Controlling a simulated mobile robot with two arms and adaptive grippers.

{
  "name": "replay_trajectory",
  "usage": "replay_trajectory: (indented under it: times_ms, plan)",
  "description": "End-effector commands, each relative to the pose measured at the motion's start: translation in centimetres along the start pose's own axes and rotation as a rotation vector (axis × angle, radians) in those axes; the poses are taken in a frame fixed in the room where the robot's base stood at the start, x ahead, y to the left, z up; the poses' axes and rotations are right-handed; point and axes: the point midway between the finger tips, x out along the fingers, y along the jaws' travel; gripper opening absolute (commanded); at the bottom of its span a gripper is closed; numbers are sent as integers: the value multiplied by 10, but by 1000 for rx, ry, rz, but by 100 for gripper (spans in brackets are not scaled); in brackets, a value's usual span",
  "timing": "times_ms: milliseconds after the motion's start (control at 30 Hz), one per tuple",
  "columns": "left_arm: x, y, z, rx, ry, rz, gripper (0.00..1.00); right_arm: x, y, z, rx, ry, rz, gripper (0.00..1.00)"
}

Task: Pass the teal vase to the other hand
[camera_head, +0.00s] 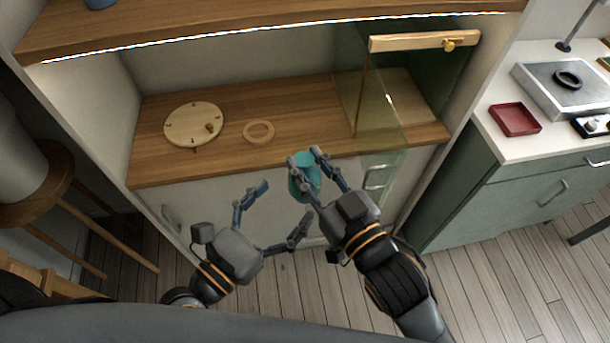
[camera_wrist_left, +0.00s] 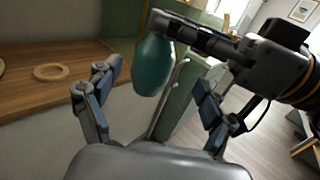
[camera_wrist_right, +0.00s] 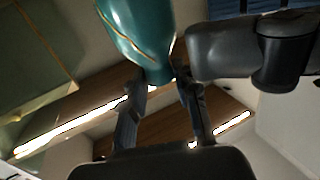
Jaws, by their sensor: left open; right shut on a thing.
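The teal vase (camera_head: 304,181) is in the air in front of the cabinet, held by my right gripper (camera_head: 305,158). My right gripper is shut on it near its upper end in the head view. In the right wrist view the vase (camera_wrist_right: 140,32) shows a gold seam and sits between the fingertips (camera_wrist_right: 160,85). My left gripper (camera_head: 277,217) is open and empty, below and left of the vase, apart from it. In the left wrist view the vase (camera_wrist_left: 153,65) hangs beyond the open left fingers (camera_wrist_left: 150,98), between them in the picture. Part of the vase is hidden by the right fingers.
The wooden shelf (camera_head: 225,165) holds a round wooden disc (camera_head: 194,117) and a wooden ring (camera_head: 258,124). A glass door (camera_head: 385,115) stands open close to my right gripper. A red tray (camera_head: 515,112) lies on the right counter. A stool (camera_head: 40,195) stands at left.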

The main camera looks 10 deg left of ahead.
Motion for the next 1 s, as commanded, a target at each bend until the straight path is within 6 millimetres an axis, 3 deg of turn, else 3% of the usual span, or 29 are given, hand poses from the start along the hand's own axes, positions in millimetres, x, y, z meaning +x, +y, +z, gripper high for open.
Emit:
replay_trajectory:
  times_ms: [200, 400, 867, 1000]
  plan:
    - [39, 1, 2, -1, -5, 4, 82, 0, 0, -1, 0, 2, 0, 0]
    - [66, 0, 1, -1, -2, 1, 82, 0, 0, -1, 0, 2, 0, 0]
    - [77, 0, 0, 1, 1, -1, 82, 0, 0, -1, 0, 2, 0, 0]
    - [77, 0, 0, 1, 1, -1, 54, 0, 0, -1, 0, 2, 0, 0]
